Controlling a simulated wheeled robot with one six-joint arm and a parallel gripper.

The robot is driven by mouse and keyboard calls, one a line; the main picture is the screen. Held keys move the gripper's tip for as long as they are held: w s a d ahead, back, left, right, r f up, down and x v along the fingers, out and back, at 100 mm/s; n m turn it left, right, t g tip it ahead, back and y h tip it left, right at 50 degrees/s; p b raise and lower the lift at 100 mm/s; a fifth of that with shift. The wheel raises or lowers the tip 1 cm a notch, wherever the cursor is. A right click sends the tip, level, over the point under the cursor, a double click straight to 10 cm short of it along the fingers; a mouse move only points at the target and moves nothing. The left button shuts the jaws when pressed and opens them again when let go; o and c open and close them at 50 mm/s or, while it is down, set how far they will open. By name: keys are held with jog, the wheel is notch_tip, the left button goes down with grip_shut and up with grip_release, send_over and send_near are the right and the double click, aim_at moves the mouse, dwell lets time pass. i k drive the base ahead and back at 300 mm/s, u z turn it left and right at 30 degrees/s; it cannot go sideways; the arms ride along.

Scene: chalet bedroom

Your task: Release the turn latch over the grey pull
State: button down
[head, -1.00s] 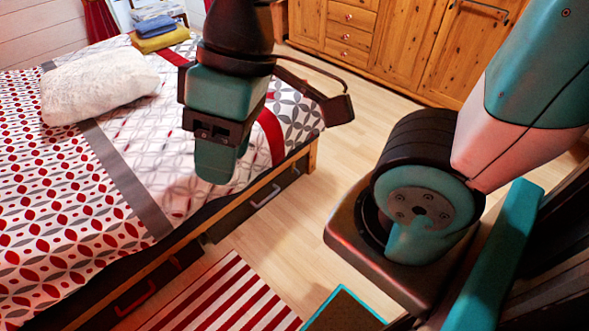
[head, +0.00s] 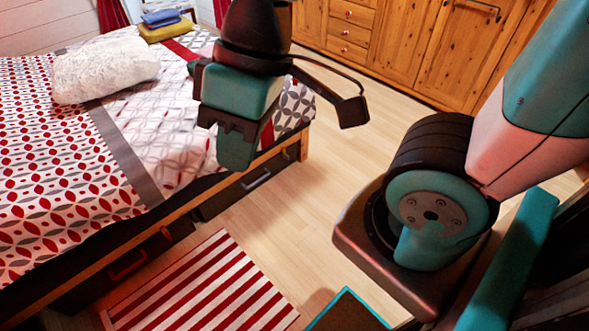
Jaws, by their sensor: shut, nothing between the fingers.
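The grey pull (head: 256,180) is a bar handle on the dark drawer front (head: 225,198) under the bed, in the head view. I cannot make out the turn latch over it; the wooden bed rail (head: 268,155) runs just above the drawer. My gripper (head: 237,158) is shut and empty, pointing down. In the picture it overlaps the bed edge, just above and left of the grey pull. It hides part of the bed and rail behind it. I cannot tell its distance from the drawer.
A second dark drawer with a red pull (head: 128,264) is at the lower left. A striped rug (head: 200,290) lies before it. The bed (head: 75,190) carries a white pillow (head: 105,70). A wooden cabinet (head: 400,45) stands at the back. Wood floor (head: 300,220) between is clear.

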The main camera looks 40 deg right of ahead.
aim_at(283, 150)
jog(key=z, duration=0.35)
jog(key=i, duration=1.25)
jog(key=u, duration=0.2)
